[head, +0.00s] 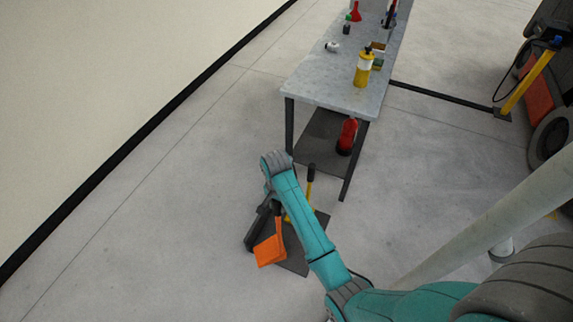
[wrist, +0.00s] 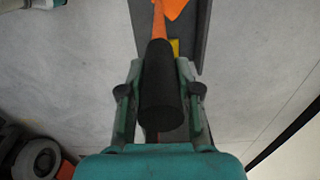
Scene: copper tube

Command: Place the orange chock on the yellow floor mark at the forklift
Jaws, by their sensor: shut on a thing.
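The orange chock (head: 270,250) hangs or rests at the dark rack below my arm in the head view; I cannot tell whether it touches the rack. In the wrist view, an orange rod (wrist: 158,22) runs from the orange block (wrist: 174,7) to a black handle grip (wrist: 158,85). My gripper (wrist: 160,92) is shut on this grip, with a finger on each side. In the head view my gripper is mostly hidden by my wrist. The forklift (head: 550,88) is at the far right, partly cut off. A small yellowish patch (head: 552,215) shows on the floor below it, partly covered.
The dark rack (head: 293,263) holds a yellow piece with a black handle (head: 311,174) close to my arm. A grey workbench (head: 310,88) stands behind, with bottles on top and a red bottle (head: 347,135) on its shelf.

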